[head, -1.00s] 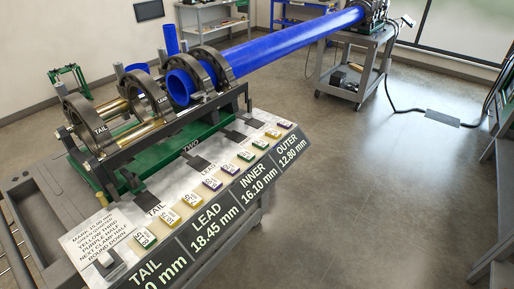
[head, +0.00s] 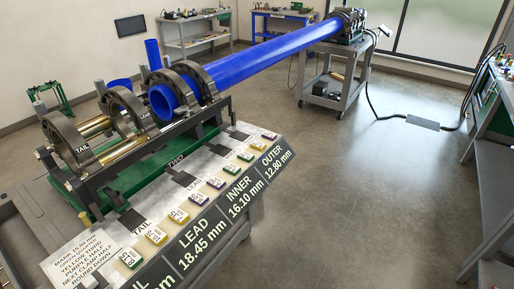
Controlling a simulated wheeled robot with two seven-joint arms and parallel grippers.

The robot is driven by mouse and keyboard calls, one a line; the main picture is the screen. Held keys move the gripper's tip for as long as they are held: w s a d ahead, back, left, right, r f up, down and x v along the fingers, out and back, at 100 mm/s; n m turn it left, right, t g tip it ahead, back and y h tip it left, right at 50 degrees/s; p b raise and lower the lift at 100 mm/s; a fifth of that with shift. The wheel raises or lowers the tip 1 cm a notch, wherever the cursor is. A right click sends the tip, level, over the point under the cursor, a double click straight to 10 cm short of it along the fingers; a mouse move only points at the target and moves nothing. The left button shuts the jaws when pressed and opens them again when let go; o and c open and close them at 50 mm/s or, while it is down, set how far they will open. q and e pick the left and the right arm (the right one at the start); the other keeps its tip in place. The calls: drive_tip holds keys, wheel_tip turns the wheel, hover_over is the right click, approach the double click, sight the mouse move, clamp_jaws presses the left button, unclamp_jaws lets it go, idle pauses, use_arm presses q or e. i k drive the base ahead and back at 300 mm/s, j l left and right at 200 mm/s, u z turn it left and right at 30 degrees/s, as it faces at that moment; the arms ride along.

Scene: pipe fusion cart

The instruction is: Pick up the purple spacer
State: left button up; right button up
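Small purple spacers lie in a row of coloured spacers on the white top of the cart in the head view. One purple spacer (head: 198,199) lies near the middle of the row, above the LEAD label. A second purple spacer (head: 216,183) lies just beyond it. A third purple spacer (head: 269,135) is at the far right end, near the OUTER label. The tags on them are too small to read surely. Neither of my grippers shows in the head view.
A grey cart (head: 335,87) supports the far end. Bare floor lies right of the cart.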

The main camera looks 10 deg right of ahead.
sight(271, 136)
drive_tip(key=i+l+u, duration=0.1)
drive_tip(key=u, duration=0.25)
drive_tip(key=i+l+u, duration=0.1)
drive_tip(key=l+u, duration=0.5)
drive_tip(key=u, duration=0.15)
drive_tip(key=i, duration=0.05)
